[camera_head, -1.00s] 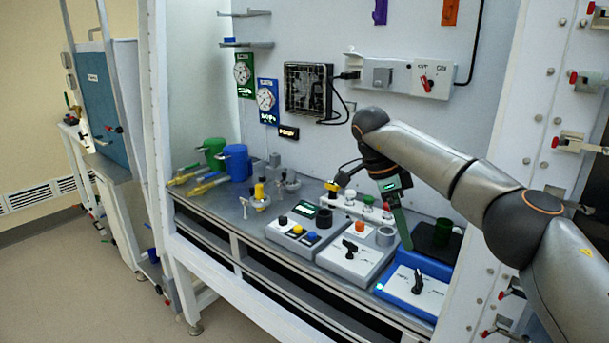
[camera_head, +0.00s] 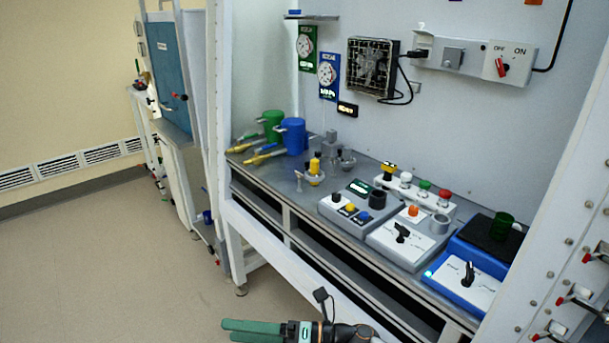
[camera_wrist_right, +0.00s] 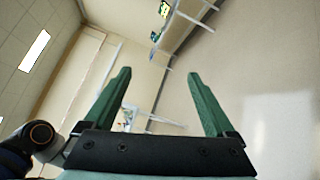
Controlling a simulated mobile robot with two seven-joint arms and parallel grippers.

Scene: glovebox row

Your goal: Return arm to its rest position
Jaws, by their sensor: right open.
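My right gripper (camera_head: 250,328) is at the bottom of the head view, outside the bench and in front of its lower frame. Its green fingers point left over the floor. In the right wrist view the two green fingers of my right gripper (camera_wrist_right: 160,95) stand wide apart with nothing between them. Most of my right arm is out of the head view, below its bottom edge. My left gripper does not show.
The grey bench (camera_head: 290,196) bears a blue device (camera_head: 470,275), grey control boxes (camera_head: 405,235), a blue mug (camera_head: 293,135) and a green mug (camera_head: 271,124). A white post (camera_head: 575,190) stands at right. Open floor (camera_head: 110,260) lies at left.

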